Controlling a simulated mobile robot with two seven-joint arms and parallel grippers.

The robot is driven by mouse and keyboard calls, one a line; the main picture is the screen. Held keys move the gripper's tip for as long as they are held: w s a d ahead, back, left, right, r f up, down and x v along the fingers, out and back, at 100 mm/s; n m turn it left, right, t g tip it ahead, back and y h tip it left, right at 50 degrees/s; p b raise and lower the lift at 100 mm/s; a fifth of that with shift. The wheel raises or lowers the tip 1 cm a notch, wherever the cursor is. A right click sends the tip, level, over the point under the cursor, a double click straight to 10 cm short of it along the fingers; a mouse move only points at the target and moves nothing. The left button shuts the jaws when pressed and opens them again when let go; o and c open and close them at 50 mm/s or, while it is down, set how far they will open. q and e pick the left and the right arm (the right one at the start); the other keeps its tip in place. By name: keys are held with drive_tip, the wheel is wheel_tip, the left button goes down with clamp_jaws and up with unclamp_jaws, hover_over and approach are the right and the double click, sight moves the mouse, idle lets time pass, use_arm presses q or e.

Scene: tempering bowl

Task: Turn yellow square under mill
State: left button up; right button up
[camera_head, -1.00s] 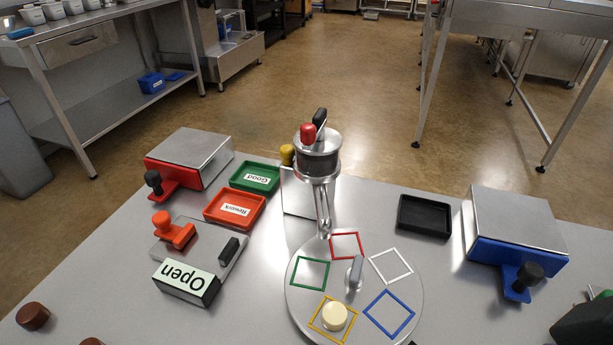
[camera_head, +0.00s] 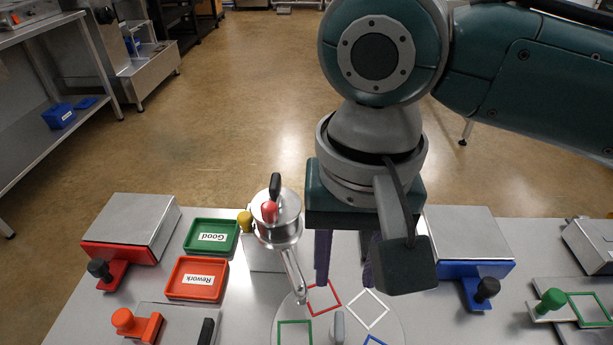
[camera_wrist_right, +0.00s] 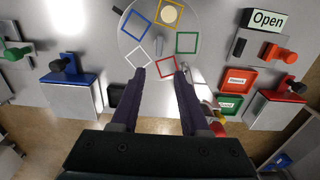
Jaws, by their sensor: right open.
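A pale round turntable (camera_head: 300,325) carries coloured square outlines and a grey centre handle (camera_head: 338,325); the handle also shows in the right wrist view (camera_wrist_right: 159,46). The yellow square (camera_wrist_right: 181,22) holds a round cream piece (camera_wrist_right: 169,14) and lies on the disc's side away from the mill. The mill (camera_head: 277,230), with red and black knobs, has its spout by the red square (camera_head: 323,298). My right gripper (camera_head: 347,268) is open and empty, pointing down over the disc's mill side, right of the mill. Its purple fingers (camera_wrist_right: 160,76) flank the red square in the wrist view. My left gripper is out of view.
A green Good tray (camera_head: 211,238) and a red Rework tray (camera_head: 197,279) stand left of the mill. A red-fronted box (camera_head: 133,229) and a blue-fronted box (camera_head: 468,243) flank the area. An Open sign (camera_wrist_right: 265,20) stands beyond the trays.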

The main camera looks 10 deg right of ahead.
sight(340, 315)
wheel_tip(340, 315, down, 10)
drive_tip(key=b, duration=0.2)
drive_tip(key=shift+d+b, duration=0.1)
drive_tip(key=shift+b, duration=0.25)
drive_tip(key=shift+c, duration=0.2)
drive_tip(key=c, duration=0.6)
drive_tip(key=shift+r, duration=0.1)
clamp_jaws()
